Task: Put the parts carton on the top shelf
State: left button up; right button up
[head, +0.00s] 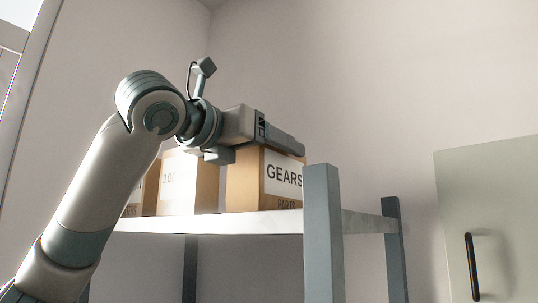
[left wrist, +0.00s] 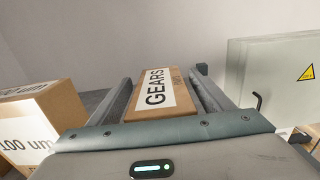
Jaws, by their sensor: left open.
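The parts carton (head: 284,179), a brown box with a white GEARS label, stands upright on the white top shelf (head: 362,222), near the blue-grey front post. My left gripper (head: 282,142) is at the carton's upper part, with a finger reaching along its top edge. In the left wrist view the carton (left wrist: 157,92) lies between the two spread fingers of my left gripper (left wrist: 163,80). The fingers are open; whether either touches the carton I cannot tell. The carton's lower part is hidden in the wrist view. My right gripper is not in view.
A carton labelled 100 um (head: 180,186) stands left of the parts carton, with another box (head: 141,195) further left. Blue-grey posts (head: 323,235) rise at the shelf's right end. A pale cabinet (head: 500,200) with a black handle stands at the right.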

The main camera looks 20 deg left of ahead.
pick_arm(q)
jog(key=b+v, duration=0.6)
jog(key=v, duration=0.6)
jog(key=shift+w, duration=0.1)
